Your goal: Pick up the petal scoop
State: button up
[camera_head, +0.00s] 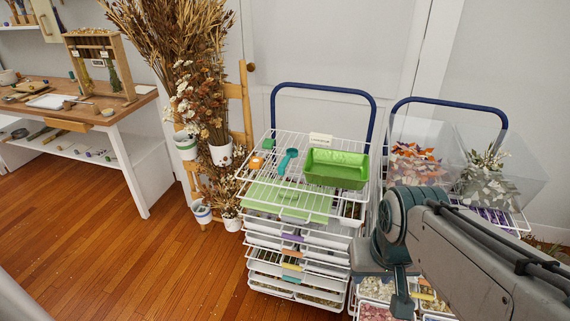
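A small teal scoop (287,161), which looks like the petal scoop, lies on the white wire top shelf of the left cart (272,201). It lies just left of a green tray (336,168) and right of a small orange item (257,162). My arm reaches in from the lower right, in front of the right cart, and stays apart from the scoop. My gripper's fingers do not show in this view.
The right cart (448,102) holds clear bins of dried petals (416,163) and pale flowers (487,182), partly behind my arm. A stand of dried flowers (205,115) is left of the left cart. A workbench (117,113) is far left. Wooden floor between is clear.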

aim_at(291, 152)
jog(key=k, duration=0.8)
jog(key=u, duration=0.8)
jog(key=i, duration=0.85)
jog(key=u, duration=0.5)
jog(key=i, duration=0.8)
jog(key=z, duration=1)
jog(key=i, duration=0.75)
jog(key=z, duration=0.8)
